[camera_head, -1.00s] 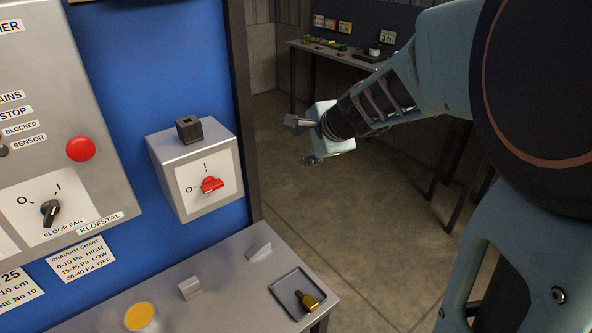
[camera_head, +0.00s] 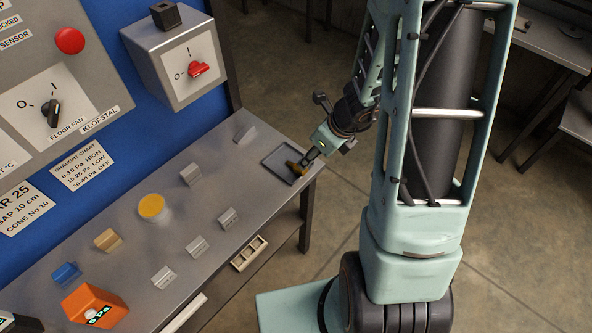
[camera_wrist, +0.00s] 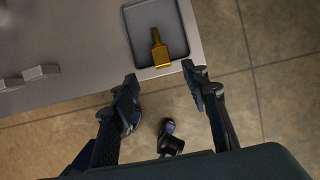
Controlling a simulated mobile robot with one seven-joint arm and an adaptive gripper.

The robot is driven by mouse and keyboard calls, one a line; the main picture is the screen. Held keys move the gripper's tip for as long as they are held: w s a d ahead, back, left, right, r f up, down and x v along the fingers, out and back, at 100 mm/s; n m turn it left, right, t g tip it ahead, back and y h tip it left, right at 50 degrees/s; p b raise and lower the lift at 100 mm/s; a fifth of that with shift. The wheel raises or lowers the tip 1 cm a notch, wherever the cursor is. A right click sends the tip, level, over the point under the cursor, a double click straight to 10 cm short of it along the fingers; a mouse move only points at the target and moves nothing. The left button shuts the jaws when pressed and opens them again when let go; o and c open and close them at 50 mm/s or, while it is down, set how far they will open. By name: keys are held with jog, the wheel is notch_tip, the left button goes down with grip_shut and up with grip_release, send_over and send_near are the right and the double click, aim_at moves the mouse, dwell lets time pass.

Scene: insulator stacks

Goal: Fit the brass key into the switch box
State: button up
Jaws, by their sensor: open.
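The brass key (camera_wrist: 160,50) lies in a shallow dark tray (camera_wrist: 139,46) at the table's corner. In the head view the key (camera_head: 296,169) is partly covered by my fingers, and the tray (camera_head: 276,163) shows around it. My gripper (camera_wrist: 161,77) is open; its fingers are apart and empty, at the tray's near edge, with the key ahead between their lines. In the head view my gripper (camera_head: 308,160) points down at the tray. The switch box (camera_head: 178,62) is on the blue panel, with a red switch and a dark socket block (camera_head: 165,14) on top.
Several small metal holders (camera_head: 190,174) stand on the grey table, with a yellow-topped round piece (camera_head: 152,207) and an orange device (camera_head: 94,306). A control panel (camera_head: 50,70) is at left. The floor beside the table is clear.

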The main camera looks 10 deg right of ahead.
aim_at(296, 167)
jog(key=b+x, duration=0.1)
jog(key=x, duration=0.3)
jog(key=shift+w+f+b, duration=0.15)
jog(key=shift+f+b, duration=0.1)
jog(key=shift+b, duration=0.1)
jog(key=shift+w+a+b+x, duration=0.15)
jog(key=shift+b+x, duration=0.3)
jog(key=shift+x, duration=0.9)
jog(key=shift+w+a+b+x, duration=0.15)
jog(key=shift+b+x, duration=0.3)
jog(key=shift+x, duration=0.9)
jog(key=shift+d+r, duration=0.1)
jog(key=shift+r, duration=0.05)
grip_shut()
